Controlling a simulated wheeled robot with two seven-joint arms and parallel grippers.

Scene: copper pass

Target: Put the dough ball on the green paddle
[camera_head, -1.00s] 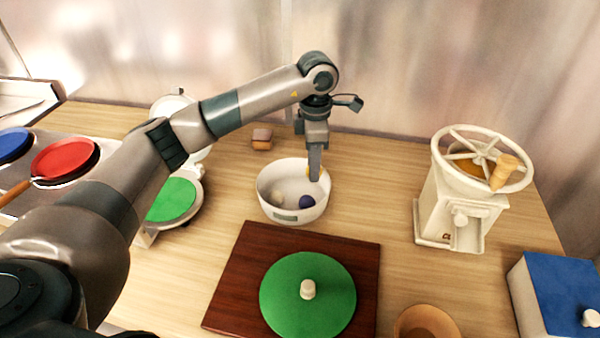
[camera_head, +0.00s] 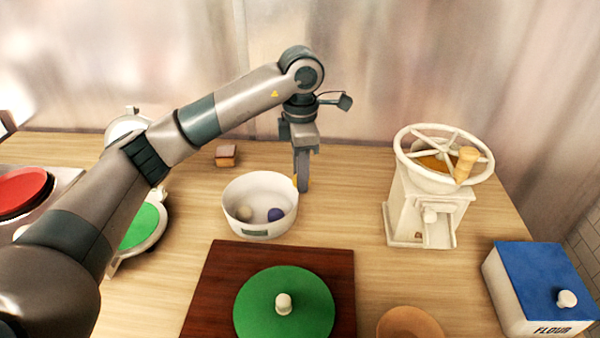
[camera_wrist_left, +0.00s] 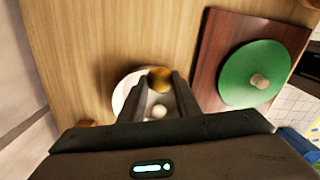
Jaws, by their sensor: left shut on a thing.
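My left gripper (camera_head: 301,186) is shut on a golden-brown ball (camera_wrist_left: 160,78), which shows between its fingers in the left wrist view. In the head view, the fingertips are at the right rim of a white bowl (camera_head: 262,234), with only a sliver of the ball visible. A pale ball (camera_head: 245,214) and a dark blue ball (camera_head: 275,214) lie in the bowl. A green disc (camera_head: 255,305) with a pale knob lies on a dark wooden board (camera_head: 222,272). Another green disc (camera_head: 138,227) lies on a white appliance at left. I cannot tell which disc is the paddle.
A white grinder (camera_head: 425,210) with a large wheel stands at right. A blue-lidded flour box (camera_head: 535,268) and a tan bowl (camera_head: 410,325) stand in front. A red disc (camera_head: 22,190) is at far left, a small brown block (camera_head: 226,156) behind the bowl.

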